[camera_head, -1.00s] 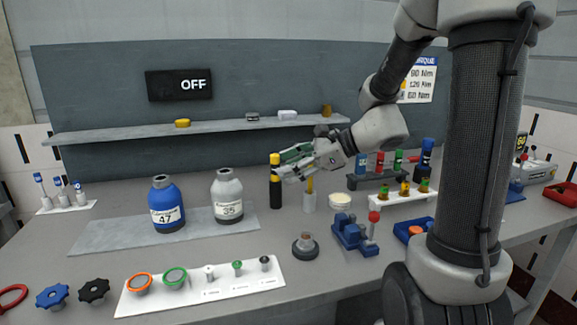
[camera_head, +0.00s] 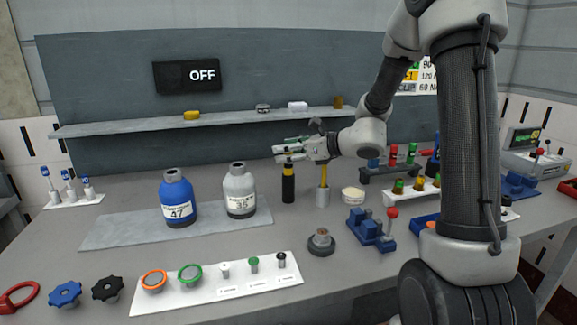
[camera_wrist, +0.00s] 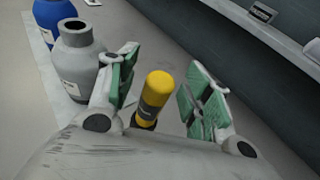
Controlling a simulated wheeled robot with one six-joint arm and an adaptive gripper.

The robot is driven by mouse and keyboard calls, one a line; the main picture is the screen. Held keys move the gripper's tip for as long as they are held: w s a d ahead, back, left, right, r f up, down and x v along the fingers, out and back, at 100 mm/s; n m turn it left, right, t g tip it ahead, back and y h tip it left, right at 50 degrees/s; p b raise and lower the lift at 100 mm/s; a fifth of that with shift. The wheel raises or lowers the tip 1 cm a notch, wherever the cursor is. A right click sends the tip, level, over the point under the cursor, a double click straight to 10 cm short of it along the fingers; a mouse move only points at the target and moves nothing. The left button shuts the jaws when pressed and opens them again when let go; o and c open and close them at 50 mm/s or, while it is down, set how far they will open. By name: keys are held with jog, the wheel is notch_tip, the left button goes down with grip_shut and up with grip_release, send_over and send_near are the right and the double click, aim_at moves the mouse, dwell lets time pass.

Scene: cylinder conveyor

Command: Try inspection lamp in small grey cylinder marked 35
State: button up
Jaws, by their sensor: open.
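The small grey cylinder marked 35 (camera_head: 240,190) stands upright on a grey mat, next to the blue cylinder marked 47 (camera_head: 177,198). The inspection lamp, black with a yellow top (camera_head: 288,183), stands upright on the bench just right of the grey cylinder. My gripper (camera_head: 284,150) is open at the lamp's top. In the wrist view the lamp's yellow head (camera_wrist: 157,90) lies between the two green-padded fingers, with gaps at both sides. The lower lamp is hidden there. The grey cylinder (camera_wrist: 80,60) shows its open dark neck beyond the left finger.
A grey cup with a yellow tool (camera_head: 323,192) and a white round dish (camera_head: 353,195) stand right of the lamp. The blue vise (camera_head: 368,230) is farther right. A shelf (camera_head: 220,122) runs behind. A display reading OFF (camera_head: 187,76) hangs above it.

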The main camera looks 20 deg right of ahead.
grip_shut()
jog(key=shift+r, duration=0.1)
